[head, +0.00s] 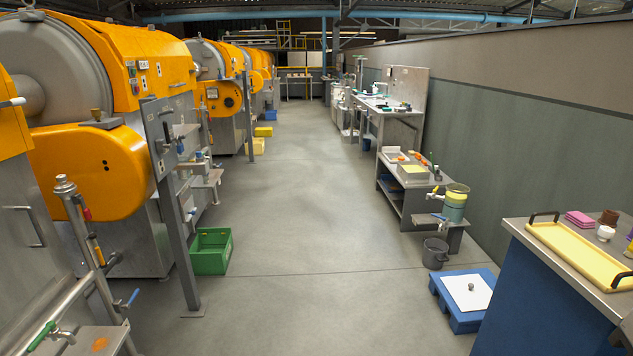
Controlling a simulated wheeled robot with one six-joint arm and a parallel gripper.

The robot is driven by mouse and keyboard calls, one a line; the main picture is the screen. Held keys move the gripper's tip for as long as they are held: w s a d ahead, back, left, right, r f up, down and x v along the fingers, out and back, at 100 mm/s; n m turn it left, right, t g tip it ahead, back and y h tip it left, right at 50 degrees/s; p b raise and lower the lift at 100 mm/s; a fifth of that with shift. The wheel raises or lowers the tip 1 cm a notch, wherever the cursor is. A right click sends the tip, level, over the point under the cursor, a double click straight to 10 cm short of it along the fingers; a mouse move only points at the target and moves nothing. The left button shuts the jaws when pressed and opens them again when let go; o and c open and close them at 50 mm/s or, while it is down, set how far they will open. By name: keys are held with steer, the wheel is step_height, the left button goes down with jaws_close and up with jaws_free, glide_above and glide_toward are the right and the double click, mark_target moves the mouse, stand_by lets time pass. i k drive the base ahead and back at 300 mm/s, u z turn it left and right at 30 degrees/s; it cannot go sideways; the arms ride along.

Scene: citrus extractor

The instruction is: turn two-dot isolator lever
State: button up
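A grey upright panel on a post (158,138) stands at the left, beside the nearest full orange machine. It carries a small dark switch or lever (167,130); its exact position is too small to tell. My gripper is not in view.
A green crate (211,251) sits on the floor right of the panel's post. Pipes with a red and a blue handle (131,298) stand at the near left. The grey aisle is clear. A blue pallet (463,300), a dark bucket (435,254) and benches line the right.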

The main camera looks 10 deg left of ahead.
mark_target(168, 144)
steer(key=u, duration=0.85)
steer(key=i, duration=1.65)
steer(key=u, duration=0.55)
steer(key=i, duration=1.05)
steer(key=u, duration=0.35)
